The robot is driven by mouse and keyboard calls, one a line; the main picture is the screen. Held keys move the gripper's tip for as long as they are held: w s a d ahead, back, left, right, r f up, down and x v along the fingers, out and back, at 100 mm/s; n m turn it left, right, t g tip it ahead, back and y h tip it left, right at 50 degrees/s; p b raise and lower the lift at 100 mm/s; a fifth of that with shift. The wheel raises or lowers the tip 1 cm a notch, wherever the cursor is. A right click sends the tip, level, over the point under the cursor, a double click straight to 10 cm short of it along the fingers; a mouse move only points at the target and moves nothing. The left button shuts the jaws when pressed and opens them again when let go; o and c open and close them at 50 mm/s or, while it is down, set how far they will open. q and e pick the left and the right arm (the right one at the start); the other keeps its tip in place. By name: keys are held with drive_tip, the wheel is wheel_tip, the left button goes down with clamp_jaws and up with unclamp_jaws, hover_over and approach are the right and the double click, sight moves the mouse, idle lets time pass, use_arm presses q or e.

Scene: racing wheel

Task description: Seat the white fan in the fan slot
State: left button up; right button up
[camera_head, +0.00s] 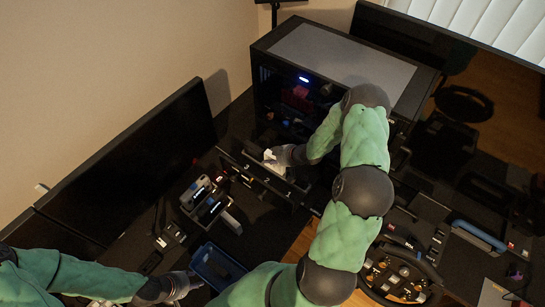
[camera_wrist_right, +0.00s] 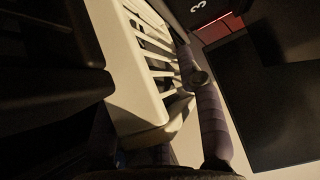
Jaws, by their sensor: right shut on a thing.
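The white fan (camera_wrist_right: 132,75) fills the left middle of the right wrist view, with its slatted side facing up and right. A grey padded finger (camera_wrist_right: 210,115) of my right gripper lies along it. In the head view my right gripper (camera_head: 276,157) is shut on the fan (camera_head: 268,154), over a black slotted unit (camera_head: 262,178) in front of the computer case. I cannot tell whether the fan touches a slot. A slot marked 3 (camera_wrist_right: 198,4) shows in the wrist view. My left gripper (camera_head: 192,282) is at the bottom, beside a blue bin; its fingers are too small to read.
The computer case (camera_head: 340,55) stands behind the slotted unit. A dark monitor (camera_head: 140,165) is on the left. The blue bin (camera_head: 215,268) and a small tool holder (camera_head: 210,203) stand in front. A racing wheel (camera_head: 400,275) is at the lower right.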

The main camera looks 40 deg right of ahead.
drive_tip(key=shift+f+b, duration=0.55)
drive_tip(key=shift+f, duration=0.3)
drive_tip(key=shift+r, duration=0.15)
drive_tip(key=shift+r+p, duration=1.25)
drive_tip(key=shift+r, duration=0.05)
idle(1.3)
drive_tip(key=shift+f+b, duration=0.85)
drive_tip(key=shift+f, duration=0.6)
drive_tip(key=o, duration=1.3)
drive_tip(key=shift+s, duration=0.1)
drive_tip(key=v, duration=1.2)
